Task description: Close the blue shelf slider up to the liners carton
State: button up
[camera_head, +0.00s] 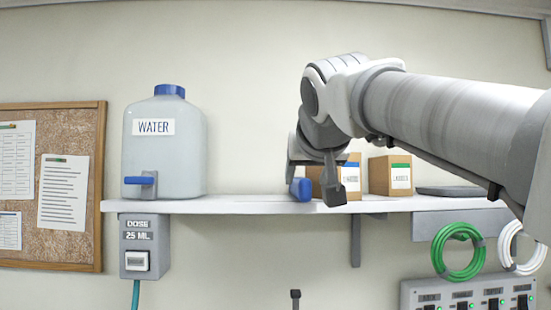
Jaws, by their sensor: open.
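The blue slider (301,189) sits on the white shelf (250,206), right of the water container. My gripper (313,184) is open just above the shelf, with one finger near each side of the slider in this view. I cannot tell whether either finger touches it. A brown carton with a blue-striped label (352,180) stands just right of the slider, partly hidden by my gripper. A second brown carton with a green-striped label (390,173) stands further right. The print on both labels is too small to read surely, so I cannot tell which is the liners carton.
A white water container (163,155) with a blue cap and tap stands on the shelf's left part, above a dose box (145,246). A dark flat item (450,191) lies at the right. The shelf between container and slider is clear. Green tubing (458,252) hangs below.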

jog(key=v, duration=1)
jog(key=shift+b, duration=0.4)
jog(key=shift+r, duration=0.1)
jog(key=s+d+f+g, duration=0.2)
jog(key=s+f, duration=0.2)
jog(key=f, duration=1)
jog(key=s+d+f+g, duration=0.2)
jog(key=s+f, duration=0.3)
jog(key=f, duration=0.9)
jog(key=s+d+f+g, duration=0.2)
jog(key=s+f+g, duration=0.2)
jog(key=f, duration=1.1)
jog(key=shift+s+d, duration=0.25)
jog(key=shift+s, duration=0.1)
jog(key=shift+r, duration=0.1)
